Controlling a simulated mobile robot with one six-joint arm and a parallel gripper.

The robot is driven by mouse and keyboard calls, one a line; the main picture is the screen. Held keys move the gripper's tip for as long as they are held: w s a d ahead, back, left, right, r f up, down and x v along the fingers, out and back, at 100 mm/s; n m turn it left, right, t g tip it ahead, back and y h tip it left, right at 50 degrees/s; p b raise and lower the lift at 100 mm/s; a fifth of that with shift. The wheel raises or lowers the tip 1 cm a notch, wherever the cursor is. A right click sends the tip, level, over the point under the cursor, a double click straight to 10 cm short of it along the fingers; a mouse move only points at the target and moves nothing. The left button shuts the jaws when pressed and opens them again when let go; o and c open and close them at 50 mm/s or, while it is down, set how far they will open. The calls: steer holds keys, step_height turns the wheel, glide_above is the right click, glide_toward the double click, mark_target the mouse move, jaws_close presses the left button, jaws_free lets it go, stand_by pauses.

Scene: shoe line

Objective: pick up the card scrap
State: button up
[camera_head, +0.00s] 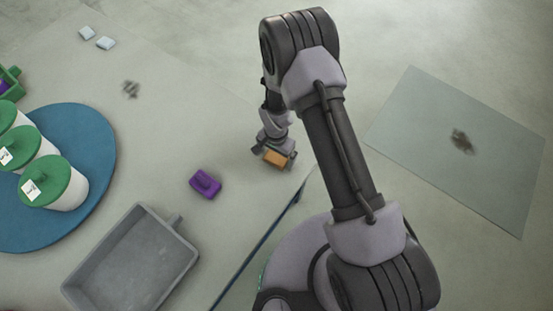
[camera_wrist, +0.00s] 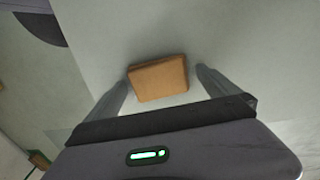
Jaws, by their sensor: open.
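The card scrap (camera_wrist: 158,79) is a small orange-brown block with a flat face. In the wrist view it lies between the two fingers of my gripper (camera_wrist: 163,82), with a gap to the finger on each side. In the head view the card scrap (camera_head: 276,158) shows at the end of my arm, near the table's right edge. My gripper (camera_head: 274,152) is right over it there and partly hides it. The fingers are open. I cannot tell how far the fingertips are above the table.
A purple block (camera_head: 205,184) lies left of my gripper. A grey tray (camera_head: 172,276) stands at the front. White tubs with green lids (camera_head: 54,181) stand on a blue round board (camera_head: 104,150). Two pale pieces (camera_head: 96,38) and a dark smudge (camera_head: 131,89) are farther back. A mat (camera_head: 415,95) lies beyond the arm.

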mark_target(278, 160)
steer(key=shift+r, duration=0.1)
steer(key=c, duration=1.4)
steer(key=shift+o, duration=0.2)
steer(key=shift+r, duration=0.15)
steer(key=r+p, duration=0.1)
steer(key=s+r+p, duration=0.1)
steer(key=r, duration=0.1)
steer(key=shift+d+r, duration=0.2)
steer(key=shift+r, duration=0.1)
steer(key=s+d+r+p, duration=0.1)
steer(key=s+d+p, duration=0.2)
steer(key=s, duration=1.1)
steer(key=d, duration=0.2)
steer(key=shift+d, duration=0.3)
steer(key=shift+w, duration=0.1)
